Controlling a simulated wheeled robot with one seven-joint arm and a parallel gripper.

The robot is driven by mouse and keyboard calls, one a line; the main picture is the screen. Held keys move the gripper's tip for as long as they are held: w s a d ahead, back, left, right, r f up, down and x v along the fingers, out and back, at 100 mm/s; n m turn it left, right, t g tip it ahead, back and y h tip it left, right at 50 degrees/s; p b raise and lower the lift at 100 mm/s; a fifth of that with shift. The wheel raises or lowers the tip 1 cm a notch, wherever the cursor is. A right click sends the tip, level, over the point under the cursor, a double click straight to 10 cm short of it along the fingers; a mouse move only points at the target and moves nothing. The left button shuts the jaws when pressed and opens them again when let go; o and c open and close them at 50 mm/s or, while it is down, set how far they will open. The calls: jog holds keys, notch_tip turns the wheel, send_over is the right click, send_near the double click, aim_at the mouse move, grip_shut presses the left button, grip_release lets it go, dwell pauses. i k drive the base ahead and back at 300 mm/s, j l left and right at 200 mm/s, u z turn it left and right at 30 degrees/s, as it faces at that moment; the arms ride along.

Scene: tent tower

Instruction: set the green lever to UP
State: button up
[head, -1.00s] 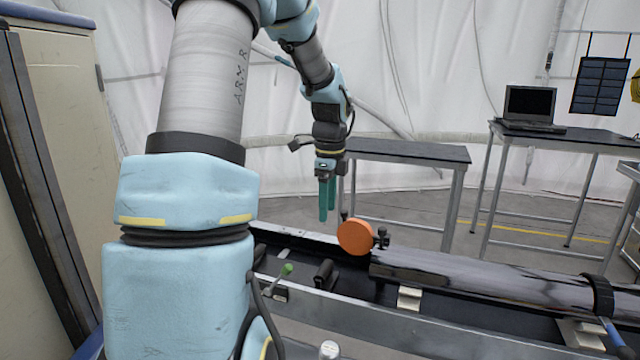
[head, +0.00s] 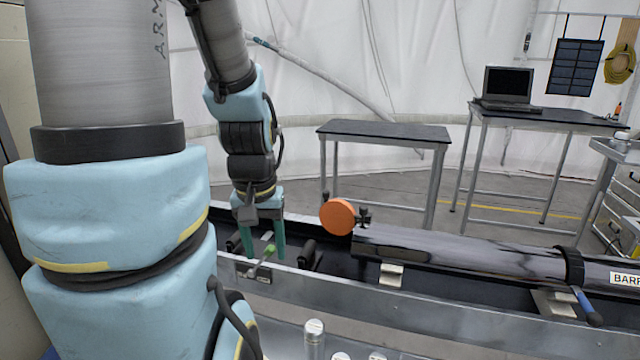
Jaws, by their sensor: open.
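The green lever (head: 269,250) has a green knob on a short pale arm. It slants up to the right from a small block on the near side of the long metal trough (head: 420,299). My gripper (head: 264,254) points down over the trough with its two teal fingers apart. The knob shows between the fingers in the picture. I cannot tell whether a finger touches it.
An orange disc (head: 338,216) stands at the end of a dark barrel (head: 460,250) lying in the trough. A black roller (head: 308,252) sits right of the lever. A bench (head: 385,133) and a laptop table (head: 545,114) stand behind. Small cylinders (head: 314,335) stand in front.

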aim_at(262, 261)
jog(key=k+l+u, duration=0.2)
jog(key=u, duration=0.25)
jog(key=k+l+u, duration=0.25)
jog(key=u, duration=0.15)
jog(key=l, duration=0.1)
